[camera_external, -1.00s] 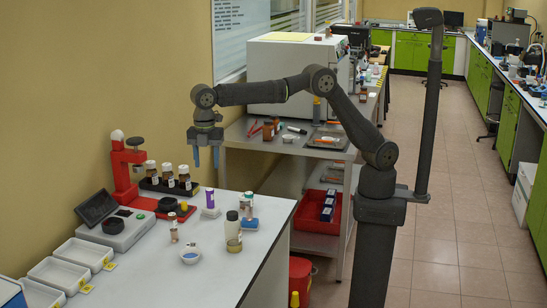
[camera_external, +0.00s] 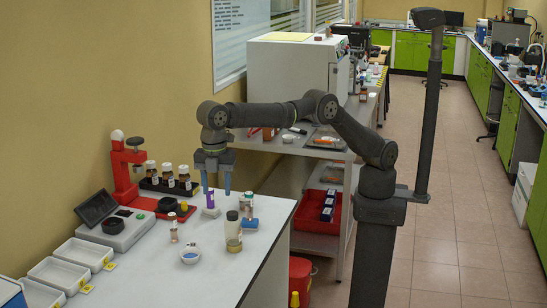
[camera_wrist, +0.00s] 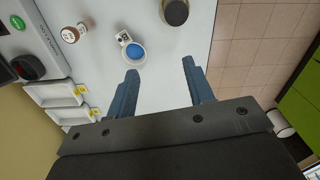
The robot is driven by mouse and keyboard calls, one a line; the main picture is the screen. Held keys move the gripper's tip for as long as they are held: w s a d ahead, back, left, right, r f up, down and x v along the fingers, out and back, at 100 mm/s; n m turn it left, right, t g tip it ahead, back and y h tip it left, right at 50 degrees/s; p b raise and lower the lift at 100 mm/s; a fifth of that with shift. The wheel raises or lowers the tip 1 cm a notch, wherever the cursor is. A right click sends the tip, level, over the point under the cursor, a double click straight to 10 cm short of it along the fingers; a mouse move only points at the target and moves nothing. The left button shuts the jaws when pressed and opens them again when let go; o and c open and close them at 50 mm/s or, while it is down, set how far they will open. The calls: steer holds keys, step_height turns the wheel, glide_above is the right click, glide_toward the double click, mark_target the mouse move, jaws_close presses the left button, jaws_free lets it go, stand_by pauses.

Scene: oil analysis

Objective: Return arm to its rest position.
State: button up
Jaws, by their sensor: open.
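My gripper (camera_external: 216,184) is open and empty, its two blue fingers pointing down above the right back part of the white bench (camera_external: 262,258). In the external view its fingers overlap the purple-topped vial (camera_external: 210,198), which stands on a small white base. I cannot tell how far apart they are in depth. In the wrist view my gripper (camera_wrist: 160,82) shows nothing between its fingers. My arm reaches left from its dark column, its elbow raised.
Bottles (camera_external: 168,175) stand in a black rack by a red press (camera_external: 122,175). A blue-filled dish (camera_external: 190,255) and a jar (camera_external: 233,236) stand nearer the front. White trays (camera_external: 82,253) lie at left. A large light-coloured oven (camera_external: 292,72) stands behind my arm.

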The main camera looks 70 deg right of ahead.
steer(key=shift+s+a, duration=0.8)
steer(key=shift+w+d, duration=0.1)
steer(key=w+d, duration=0.6)
steer(key=d, duration=0.3)
steer(key=w+d, duration=0.6)
steer(key=d, duration=0.2)
steer(key=shift+d+r, duration=0.15)
steer(key=shift+d, duration=0.2)
